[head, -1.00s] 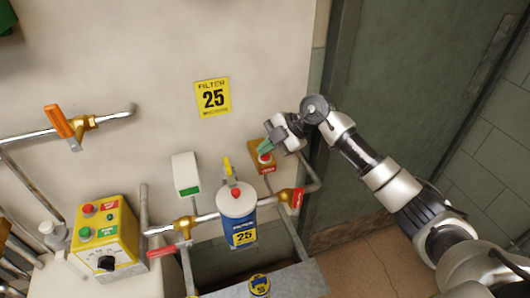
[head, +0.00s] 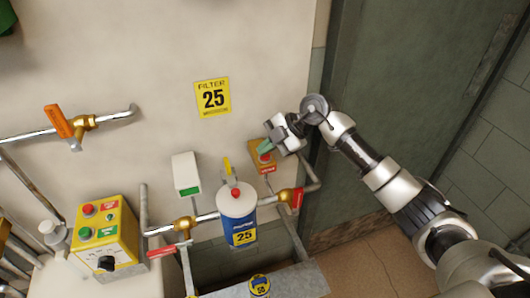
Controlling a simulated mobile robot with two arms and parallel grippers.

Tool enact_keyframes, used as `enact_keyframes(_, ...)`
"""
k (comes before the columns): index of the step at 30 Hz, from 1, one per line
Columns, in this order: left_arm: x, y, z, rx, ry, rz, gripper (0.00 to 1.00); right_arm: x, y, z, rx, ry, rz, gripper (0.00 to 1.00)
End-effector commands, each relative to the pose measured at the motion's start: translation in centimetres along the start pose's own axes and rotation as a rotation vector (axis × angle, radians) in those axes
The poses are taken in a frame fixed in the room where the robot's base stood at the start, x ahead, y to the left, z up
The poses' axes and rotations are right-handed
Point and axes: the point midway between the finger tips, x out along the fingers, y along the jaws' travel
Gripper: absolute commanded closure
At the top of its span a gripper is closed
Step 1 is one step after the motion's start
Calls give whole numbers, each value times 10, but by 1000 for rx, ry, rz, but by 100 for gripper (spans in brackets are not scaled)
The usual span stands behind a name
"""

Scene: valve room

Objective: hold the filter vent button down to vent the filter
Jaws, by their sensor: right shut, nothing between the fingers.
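An orange-brown wall box (head: 258,166) with a red push button (head: 265,157) is right of the blue and white filter. The filter (head: 238,215) carries a "25" label and has a small red knob or button (head: 236,193) on its white cap. I cannot read which button is marked as the vent. My right gripper (head: 265,147) is shut and empty, its greenish fingertips at the upper part of the wall box, just above the red button. I cannot tell whether they touch it. My left gripper is not in view.
A yellow "FILTER 25" sign (head: 212,97) is on the wall above. A white box (head: 186,174) and a yellow control box (head: 104,236) are at left. Pipes with an orange-red handle (head: 297,198) run below the wall box. The door side at right is clear.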

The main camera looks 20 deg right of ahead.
Motion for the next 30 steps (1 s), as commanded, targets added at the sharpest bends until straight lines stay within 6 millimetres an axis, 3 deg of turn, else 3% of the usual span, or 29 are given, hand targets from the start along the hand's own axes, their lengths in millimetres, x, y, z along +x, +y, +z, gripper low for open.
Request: enact_keyframes(30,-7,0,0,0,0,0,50,-4,3,-3,1,-1,-2,100)
